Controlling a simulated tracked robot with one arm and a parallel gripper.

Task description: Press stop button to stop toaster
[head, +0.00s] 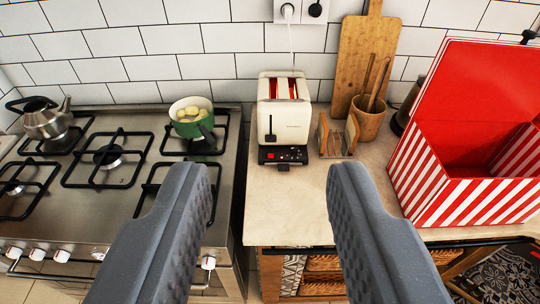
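A cream toaster (284,110) stands upright on the counter against the tiled wall, with its slots glowing red. Its black control panel (284,156) faces me at the bottom front and has a small red light or button and other small controls; which one is the stop button is too small to tell. My gripper (265,180) is open and empty. Its two grey fingers are wide apart in the foreground, one on each side of the toaster in the picture. They do not appear to touch it.
A stove (110,210) with a kettle (46,118) and a green pot (191,117) is at left. A wooden rack (338,137), a utensil cup (368,118) and a cutting board (363,55) stand right of the toaster. A red striped box (460,185) is at far right. Counter (290,210) before the toaster is clear.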

